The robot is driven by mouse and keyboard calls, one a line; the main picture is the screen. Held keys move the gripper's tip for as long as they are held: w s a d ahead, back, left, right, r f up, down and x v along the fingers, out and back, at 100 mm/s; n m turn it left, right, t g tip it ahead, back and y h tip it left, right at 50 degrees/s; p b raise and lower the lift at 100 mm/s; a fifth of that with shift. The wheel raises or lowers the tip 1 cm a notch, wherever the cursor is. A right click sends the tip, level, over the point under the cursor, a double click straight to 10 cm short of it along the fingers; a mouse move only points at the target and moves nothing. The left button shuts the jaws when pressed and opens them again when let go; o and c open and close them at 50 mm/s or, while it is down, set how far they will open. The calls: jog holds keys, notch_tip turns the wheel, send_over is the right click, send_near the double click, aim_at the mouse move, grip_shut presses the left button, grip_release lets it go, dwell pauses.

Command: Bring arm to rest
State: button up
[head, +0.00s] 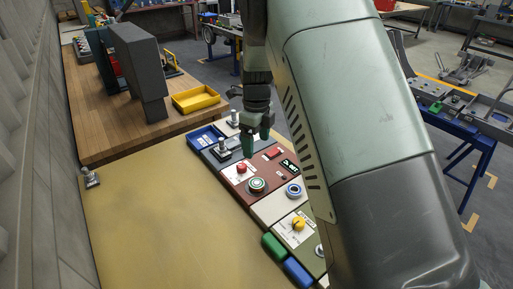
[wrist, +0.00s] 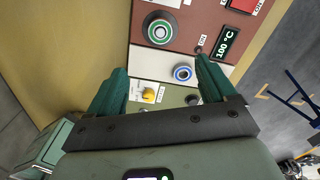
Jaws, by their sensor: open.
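My gripper (head: 257,142) hangs pointing down over the row of coloured control panels in the head view. Its two green fingers are apart with nothing between them; the wrist view also shows the open fingers (wrist: 163,72). Below them is a red-brown panel (wrist: 182,28) with a green-ringed button (wrist: 161,28) and a display (wrist: 227,42) reading 100 °C. A blue-ringed knob (wrist: 183,73) appears between the fingers in the wrist view. The fingers seem to be above the panels; the exact gap cannot be told. My arm hides the right part of the row in the head view.
A red button (head: 241,168) and a yellow knob (head: 298,224) stand up from the panels. A blue tray (head: 203,136) is at the row's far end. A yellow bin (head: 195,99) and dark upright plates (head: 139,62) stand behind. The tan tabletop (head: 165,220) at left is mostly clear.

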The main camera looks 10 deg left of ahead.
jog(key=s+d+r+n+t, duration=0.1)
jog(key=s+d+r+n, duration=0.25)
jog(key=r, duration=0.35)
jog(key=s+d+r+n+t+y, duration=0.1)
jog(key=s+d+r+n, duration=0.25)
jog(key=r, duration=0.35)
jog(key=s+d+r+n, duration=0.3)
jog(key=s+d+r, duration=0.2)
jog(key=r, duration=0.2)
jog(key=s+d+r+n+t, duration=0.1)
jog(key=s+d+n, duration=0.2)
jog(key=s+n, duration=0.3)
jog(key=s+d+r+n+t, duration=0.2)
jog(key=s+n, duration=0.4)
jog(key=s, duration=0.5)
jog(key=shift+s+d+t+h, duration=0.2)
jog(key=shift+d+t+h, duration=0.15)
jog(key=shift+d, duration=0.55)
jog(key=shift+s+n, duration=0.2)
jog(key=shift+n, duration=0.2)
jog(key=shift+c, duration=0.3)
jog(key=n+g, duration=0.9)
jog(key=n, duration=2.6)
send_over(257, 181)
notch_tip(257, 181, down, 31)
jog(key=shift+n, duration=0.3)
jog(key=shift+w+f, duration=0.2)
jog(key=shift+f, duration=4.35)
